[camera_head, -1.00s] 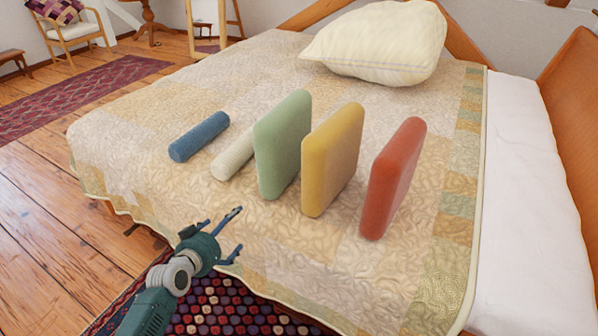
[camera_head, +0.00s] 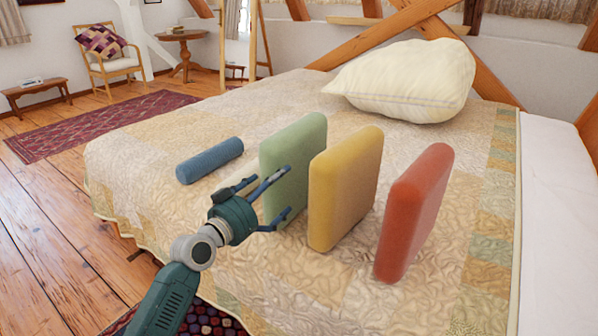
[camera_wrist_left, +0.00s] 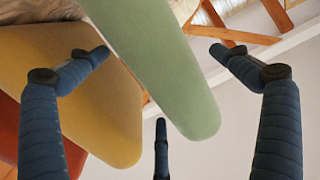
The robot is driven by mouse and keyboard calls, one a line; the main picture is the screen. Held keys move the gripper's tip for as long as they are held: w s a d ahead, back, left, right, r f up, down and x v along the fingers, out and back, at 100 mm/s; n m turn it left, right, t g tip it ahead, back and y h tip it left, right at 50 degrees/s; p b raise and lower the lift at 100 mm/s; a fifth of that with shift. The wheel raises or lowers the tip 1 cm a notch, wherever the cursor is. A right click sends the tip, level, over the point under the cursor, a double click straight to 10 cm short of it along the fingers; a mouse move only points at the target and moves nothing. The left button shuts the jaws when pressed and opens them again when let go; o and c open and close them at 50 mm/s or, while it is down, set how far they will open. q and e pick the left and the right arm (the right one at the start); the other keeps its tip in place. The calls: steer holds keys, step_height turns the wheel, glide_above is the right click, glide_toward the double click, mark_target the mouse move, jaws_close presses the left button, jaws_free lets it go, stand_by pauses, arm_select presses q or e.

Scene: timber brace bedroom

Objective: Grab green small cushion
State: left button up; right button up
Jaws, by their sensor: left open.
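The green small cushion (camera_head: 297,150) stands upright on the bed, leftmost in a row of three square cushions. My left gripper (camera_head: 279,198) is open in front of its near edge, with its fingers partly covering the cushion in the head view. In the left wrist view the green cushion (camera_wrist_left: 160,65) comes down from the top, between the spread fingers of the left gripper (camera_wrist_left: 160,75). I cannot tell whether a finger touches it. My right gripper is not in view.
The yellow cushion (camera_head: 345,188) stands close to the right of the green one, and the red cushion (camera_head: 414,212) beyond it. A blue bolster (camera_head: 210,160) lies to the left. A large cream pillow (camera_head: 405,80) lies farther back on the bed (camera_head: 130,155).

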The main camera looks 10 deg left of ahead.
mark_target(297, 169)
arm_select(q)
steer(key=x, duration=0.2)
steer(key=shift+w+d, duration=0.15)
steer(key=shift+w, duration=0.2)
steer(key=b+x, duration=0.1)
steer(key=x, duration=0.3)
steer(key=shift+w+d, duration=0.1)
steer(key=shift+w, duration=0.1)
steer(key=shift+w+d, duration=0.1)
steer(key=shift+w, duration=0.15)
steer(key=c, duration=1.3)
steer(key=shift+r, duration=0.15)
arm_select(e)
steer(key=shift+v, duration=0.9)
